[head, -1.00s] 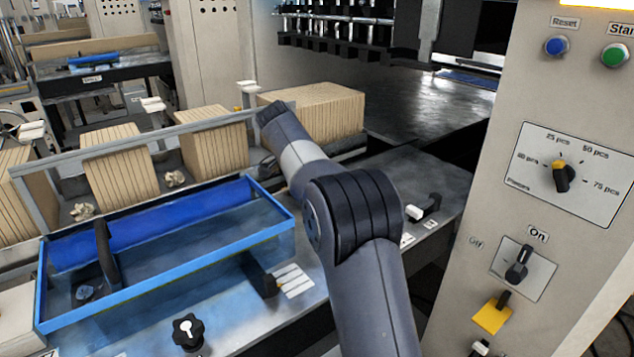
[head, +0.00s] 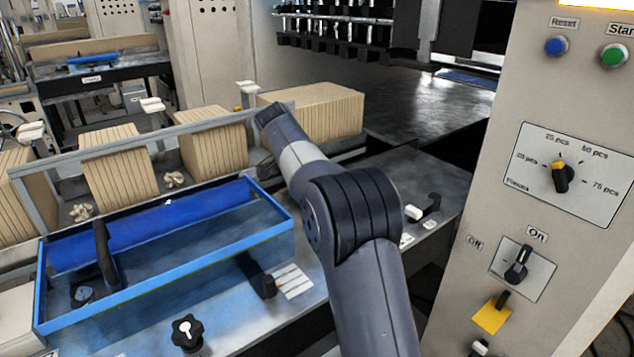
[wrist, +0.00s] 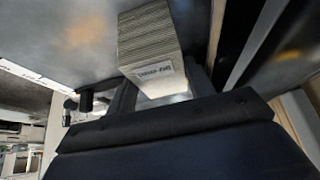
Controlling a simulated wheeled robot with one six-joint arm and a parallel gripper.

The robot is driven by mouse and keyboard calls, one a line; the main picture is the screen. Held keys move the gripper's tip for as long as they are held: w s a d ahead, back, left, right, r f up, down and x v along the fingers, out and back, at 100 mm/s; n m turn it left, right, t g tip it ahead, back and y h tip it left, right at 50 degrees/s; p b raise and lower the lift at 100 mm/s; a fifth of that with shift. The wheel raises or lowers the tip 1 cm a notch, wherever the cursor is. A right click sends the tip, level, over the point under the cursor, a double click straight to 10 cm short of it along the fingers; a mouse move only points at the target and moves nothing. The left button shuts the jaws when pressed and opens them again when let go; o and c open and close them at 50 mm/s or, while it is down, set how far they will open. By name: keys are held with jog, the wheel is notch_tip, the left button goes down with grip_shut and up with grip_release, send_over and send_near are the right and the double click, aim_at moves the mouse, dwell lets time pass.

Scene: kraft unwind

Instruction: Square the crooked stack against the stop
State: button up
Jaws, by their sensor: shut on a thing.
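In the wrist view a layered stack (wrist: 148,38) with a white printed label on its near end sits between the two dark fingers of my gripper (wrist: 158,82). In the head view my arm reaches toward the row of stacks, and the gripper itself is hidden. A brown stack (head: 325,112) lies just past the arm's far end. I cannot tell whether it is the one held. Two more stacks, one leaning (head: 118,165) and one beside it (head: 213,147), stand behind a grey rail (head: 165,133).
A blue-rimmed clear tray (head: 170,268) lies left of my arm. A black knob (head: 188,332) is in front of it. A control panel (head: 560,215) with buttons and switches stands close on the right. A bare metal surface (head: 425,115) lies beyond the stacks.

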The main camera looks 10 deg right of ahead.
jog(key=shift+a, duration=0.1)
jog(key=o, duration=1.1)
jog(key=shift+c, duration=0.2)
jog(key=v, duration=1.1)
jog(key=shift+p, duration=0.4)
jog(key=shift+f, duration=0.15)
jog(key=x, duration=1)
jog(key=shift+w+d+f+b, duration=0.1)
jog(key=shift+d+f+b, duration=0.2)
jog(key=shift+b, duration=0.1)
jog(key=shift+w+d, duration=0.1)
jog(key=shift+d, duration=0.05)
jog(key=shift+r, duration=0.1)
